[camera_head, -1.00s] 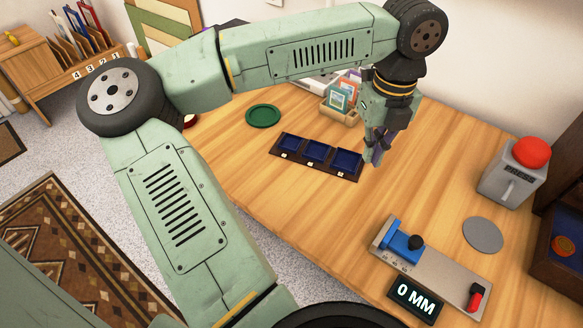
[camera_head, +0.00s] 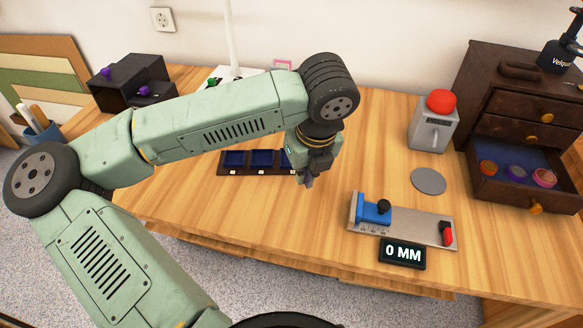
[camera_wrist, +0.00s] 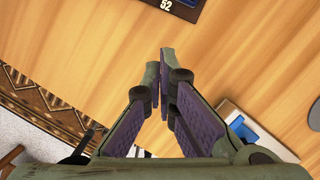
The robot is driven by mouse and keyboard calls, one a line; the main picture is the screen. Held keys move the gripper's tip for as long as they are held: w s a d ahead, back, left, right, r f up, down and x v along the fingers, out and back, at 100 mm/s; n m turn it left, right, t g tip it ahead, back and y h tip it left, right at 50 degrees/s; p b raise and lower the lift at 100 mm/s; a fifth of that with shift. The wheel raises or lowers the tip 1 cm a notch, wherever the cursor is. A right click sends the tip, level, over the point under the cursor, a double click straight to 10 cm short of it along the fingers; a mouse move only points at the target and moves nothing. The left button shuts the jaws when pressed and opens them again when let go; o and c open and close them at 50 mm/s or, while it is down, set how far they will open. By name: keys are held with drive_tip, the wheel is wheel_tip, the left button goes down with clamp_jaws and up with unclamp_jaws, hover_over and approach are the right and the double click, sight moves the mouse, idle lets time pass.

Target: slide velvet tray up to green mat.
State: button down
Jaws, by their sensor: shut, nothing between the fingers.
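The velvet tray (camera_head: 247,172), a dark strip with blue-lined compartments and small white labels, lies on the wooden table. Its right end is partly hidden behind my gripper in the head view. Its dark edge (camera_wrist: 178,11), with the number 52, also shows at the top of the wrist view. My gripper (camera_head: 308,183) points down just to the right of the tray. Its fingers (camera_wrist: 160,58) are closed together and empty, with bare wood around them in the wrist view. The green mat is not visible now; my arm covers the table left of and behind the tray.
A grey gauge with a blue slider (camera_head: 374,211) and a 0 MM display (camera_head: 402,254) stands right of my gripper. Behind are a grey disc (camera_head: 429,181), a red-button box (camera_head: 433,130) and a dark cabinet with an open drawer (camera_head: 520,190). Wood before the tray is clear.

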sight(287, 165)
drive_tip(key=x, duration=0.3)
drive_tip(key=shift+a+f+p, duration=0.1)
drive_tip(key=shift+f+p, duration=0.25)
drive_tip(key=w, duration=0.1)
drive_tip(key=w+p, duration=0.1)
drive_tip(key=w+a, duration=0.1)
drive_tip(key=shift+w+f+p, duration=0.1)
drive_tip(key=shift+f+p, duration=0.2)
drive_tip(key=shift+p, duration=0.05)
drive_tip(key=shift+w+a+f, duration=0.1)
drive_tip(key=shift+w+a, duration=0.05)
drive_tip(key=shift+w, duration=0.3)
drive_tip(key=shift+w+a+f+b, duration=0.15)
drive_tip(key=shift+w+f+b, duration=0.05)
drive_tip(key=shift+w+b, duration=0.15)
drive_tip(key=shift+w+a+b, duration=0.3)
drive_tip(key=shift+w+b, duration=0.6)
drive_tip(key=shift+b, duration=0.05)
drive_tip(key=shift+w+a+r, duration=0.15)
drive_tip(key=shift+w, duration=0.25)
